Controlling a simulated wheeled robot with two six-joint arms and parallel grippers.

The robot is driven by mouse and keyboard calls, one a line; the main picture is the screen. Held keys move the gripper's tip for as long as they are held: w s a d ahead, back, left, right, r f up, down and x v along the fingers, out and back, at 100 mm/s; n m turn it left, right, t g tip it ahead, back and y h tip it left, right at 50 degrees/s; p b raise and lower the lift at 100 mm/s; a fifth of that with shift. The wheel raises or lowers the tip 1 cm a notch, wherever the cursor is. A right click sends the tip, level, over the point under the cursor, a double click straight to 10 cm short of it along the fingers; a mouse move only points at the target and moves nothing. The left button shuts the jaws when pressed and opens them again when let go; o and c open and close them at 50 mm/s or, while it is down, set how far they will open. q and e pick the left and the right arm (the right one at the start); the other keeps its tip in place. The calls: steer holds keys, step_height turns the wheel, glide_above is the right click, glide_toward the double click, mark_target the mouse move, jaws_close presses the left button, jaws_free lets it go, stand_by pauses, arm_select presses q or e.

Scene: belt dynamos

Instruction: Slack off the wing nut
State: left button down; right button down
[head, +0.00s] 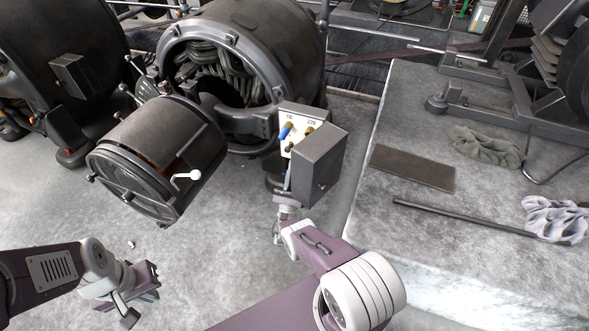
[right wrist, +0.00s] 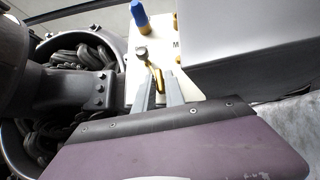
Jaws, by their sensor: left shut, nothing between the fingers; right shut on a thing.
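A white terminal plate (head: 288,120) is fixed to the side of the large dynamo. It carries a blue-capped terminal (head: 285,131), which also shows in the right wrist view (right wrist: 139,15), and a brass terminal (head: 308,131). My right gripper (head: 287,182) reaches up to the lower part of the plate. In the right wrist view its narrow grey fingers are shut on a small brass piece (right wrist: 156,76), seemingly the wing nut; its wings are mostly hidden. A round grey knob (right wrist: 141,53) sits just above it. My left gripper (head: 130,310) is shut and empty, low at the left.
A dark box-like cover (head: 320,166) stands close to the right of the plate. A smaller drum (head: 160,150) with a white-knobbed lever (head: 187,176) is at the left. A stone block (head: 440,225) at the right bears a dark plate, a rod and cloths.

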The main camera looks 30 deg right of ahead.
steer(key=c, duration=1.4)
jaws_free()
steer(key=b+v, duration=0.2)
steer(key=v, duration=0.7)
steer(key=shift+w+f, duration=0.1)
